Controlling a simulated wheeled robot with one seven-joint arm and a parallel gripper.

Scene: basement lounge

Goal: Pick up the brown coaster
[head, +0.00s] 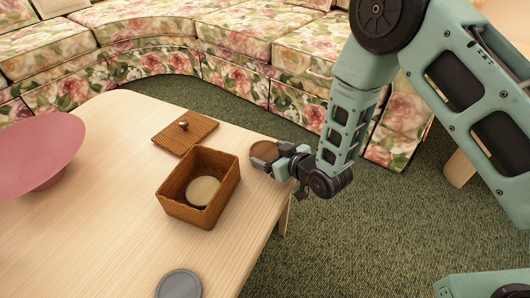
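The brown coaster (264,150) is a round disc at the right edge of the light wooden table (120,215). My gripper (267,160) reaches in from the right and its dark fingers overlap the coaster's near side. The fingers hide part of the coaster. I cannot tell whether they are closed on it or whether it is lifted off the table.
A brown woven box (186,212) stands open left of my gripper, with a beige disc (203,191) inside. Its knobbed lid (186,132) lies behind it. A grey disc (179,284) is in front, a pink bowl (38,150) at left. A floral sofa (230,85) curves behind.

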